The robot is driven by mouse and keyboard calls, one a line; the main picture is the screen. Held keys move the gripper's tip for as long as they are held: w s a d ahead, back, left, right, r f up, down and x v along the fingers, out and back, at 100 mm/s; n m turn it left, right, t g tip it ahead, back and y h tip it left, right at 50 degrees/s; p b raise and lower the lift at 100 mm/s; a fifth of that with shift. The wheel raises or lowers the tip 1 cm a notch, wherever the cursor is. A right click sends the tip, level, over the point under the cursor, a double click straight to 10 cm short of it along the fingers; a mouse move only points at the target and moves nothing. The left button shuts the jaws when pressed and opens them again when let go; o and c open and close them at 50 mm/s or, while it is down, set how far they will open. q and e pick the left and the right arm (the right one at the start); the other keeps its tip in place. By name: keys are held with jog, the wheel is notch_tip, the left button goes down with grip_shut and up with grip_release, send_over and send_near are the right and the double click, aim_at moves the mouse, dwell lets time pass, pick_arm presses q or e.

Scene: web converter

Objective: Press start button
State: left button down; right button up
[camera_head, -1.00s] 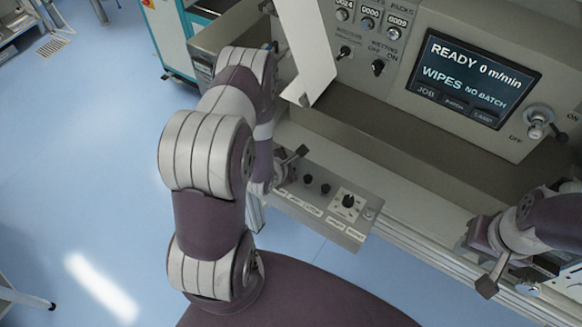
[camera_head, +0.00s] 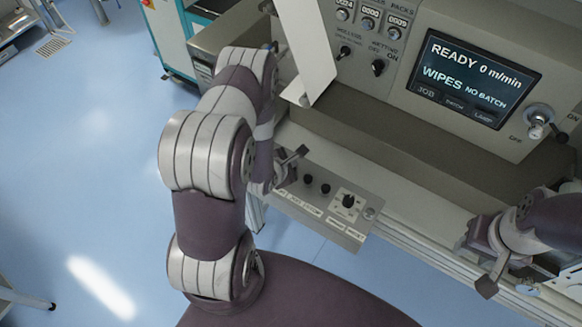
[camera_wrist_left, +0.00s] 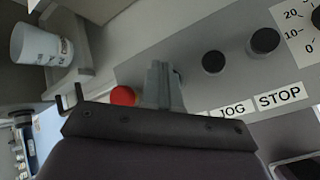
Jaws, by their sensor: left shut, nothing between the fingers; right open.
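A control panel (camera_head: 320,212) juts from the machine's front, with two black buttons (camera_head: 317,184) and a dial (camera_head: 347,201). In the left wrist view, the black buttons (camera_wrist_left: 238,52) lie near labels reading JOG and STOP (camera_wrist_left: 280,97). A red round part (camera_wrist_left: 123,96) shows beside the fingers. No START label is readable; part of the label row is hidden by my gripper. My left gripper (camera_wrist_left: 163,85) is shut and empty, over the panel's left part; contact cannot be told. My right gripper (camera_head: 481,262) is open and empty by the machine's front rail.
A screen (camera_head: 474,78) reads READY 0 m/min, WIPES, NO BATCH. Switches (camera_head: 378,67) and counters (camera_head: 369,24) sit on the upper panel. A white cup-shaped object (camera_wrist_left: 42,44) shows in the left wrist view. Blue floor (camera_head: 80,170) at left is mostly clear.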

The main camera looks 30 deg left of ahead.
pick_arm(q)
jog(key=shift+f, duration=0.15)
jog(key=shift+f+b, duration=0.3)
